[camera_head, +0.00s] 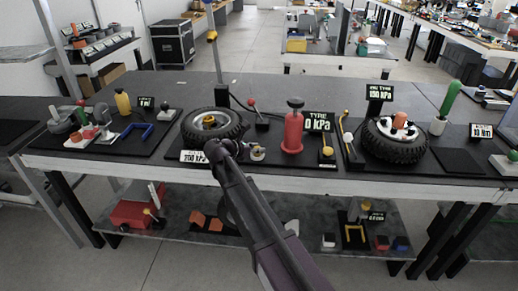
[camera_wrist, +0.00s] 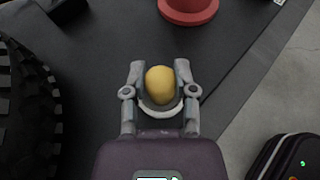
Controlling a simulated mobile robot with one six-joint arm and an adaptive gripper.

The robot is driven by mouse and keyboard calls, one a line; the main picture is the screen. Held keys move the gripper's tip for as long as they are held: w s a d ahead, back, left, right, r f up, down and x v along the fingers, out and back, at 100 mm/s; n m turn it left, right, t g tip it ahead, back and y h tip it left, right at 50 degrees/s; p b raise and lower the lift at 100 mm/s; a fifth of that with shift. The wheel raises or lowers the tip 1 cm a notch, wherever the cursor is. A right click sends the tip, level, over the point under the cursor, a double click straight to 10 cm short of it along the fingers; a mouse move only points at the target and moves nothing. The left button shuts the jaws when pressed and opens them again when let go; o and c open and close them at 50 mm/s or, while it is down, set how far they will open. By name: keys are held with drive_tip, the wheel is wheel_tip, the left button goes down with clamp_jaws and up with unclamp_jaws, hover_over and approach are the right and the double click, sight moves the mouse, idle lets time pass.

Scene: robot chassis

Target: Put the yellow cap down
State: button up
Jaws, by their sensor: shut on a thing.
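The yellow cap (camera_wrist: 160,84) is a small rounded piece between the two grey fingers of my gripper (camera_wrist: 160,72) in the wrist view. My gripper is shut on it, with a finger on each side. In the head view my gripper (camera_head: 248,151) is over the front part of the dark table (camera_head: 300,178), and the cap (camera_head: 258,153) shows small at its end. It is just right of the left wheel (camera_head: 188,134) and left of the red pump-like body (camera_head: 293,132). I cannot tell how far the cap is above the table.
The red base (camera_wrist: 188,10) lies ahead in the wrist view, and tyre tread (camera_wrist: 25,110) is close on the left. Bare dark surface lies between the tyre, the red base and the table's edge.

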drive_tip(key=o, duration=0.7)
drive_tip(key=shift+o, duration=0.2)
drive_tip(key=shift+r, duration=0.1)
drive_tip(key=shift+r+p, duration=0.2)
drive_tip(key=shift+p, duration=0.15)
drive_tip(key=shift+s+a+r, duration=0.1)
drive_tip(key=shift+a+r, duration=0.05)
drive_tip(key=p+v, duration=0.4)
drive_tip(key=v, duration=0.7)
drive_tip(key=shift+s+a+p, duration=0.2)
drive_tip(key=shift+s+p, duration=0.05)
drive_tip(key=shift+p, duration=0.05)
